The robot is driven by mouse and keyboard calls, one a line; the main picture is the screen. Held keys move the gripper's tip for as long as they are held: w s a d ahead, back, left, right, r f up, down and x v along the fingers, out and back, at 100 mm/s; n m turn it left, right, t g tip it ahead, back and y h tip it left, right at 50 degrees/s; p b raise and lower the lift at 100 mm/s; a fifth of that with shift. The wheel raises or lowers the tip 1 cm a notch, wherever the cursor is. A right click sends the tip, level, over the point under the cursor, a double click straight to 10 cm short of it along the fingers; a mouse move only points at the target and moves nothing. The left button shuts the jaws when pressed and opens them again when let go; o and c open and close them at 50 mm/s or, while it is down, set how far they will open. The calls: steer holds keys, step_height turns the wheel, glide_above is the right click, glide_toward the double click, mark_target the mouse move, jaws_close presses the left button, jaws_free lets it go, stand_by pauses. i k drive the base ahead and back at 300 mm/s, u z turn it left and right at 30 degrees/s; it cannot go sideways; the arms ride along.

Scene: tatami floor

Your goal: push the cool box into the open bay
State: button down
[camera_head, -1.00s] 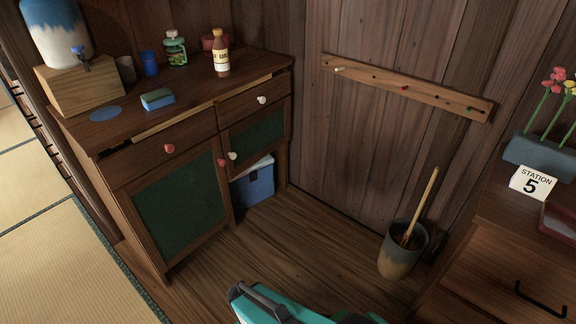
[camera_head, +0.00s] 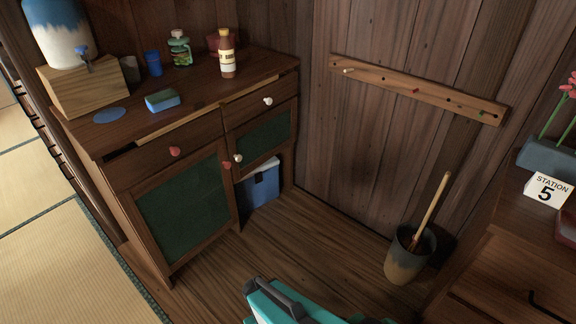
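The cool box (camera_head: 262,189) is a blue box with a white lid. It sits upright on the floor at the open bay (camera_head: 286,160) under the small green door, on the right side of the wooden cabinet. The cabinet's door and front legs frame it. I cannot tell how deep it sits in the bay. My gripper is not in view; a teal and dark grey shape at the bottom edge may be part of my arm, and nothing there touches the cool box.
The cabinet (camera_head: 140,172) carries a sponge (camera_head: 162,100), a bottle (camera_head: 227,58) and a dispenser. A pot with a wooden handle (camera_head: 408,258) stands at the right, beside a drawer unit with a "Station 5" sign (camera_head: 548,190). Wooden floor (camera_head: 300,240) before the bay is clear.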

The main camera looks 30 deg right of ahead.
mark_target(250, 196)
steer(key=i, duration=0.95)
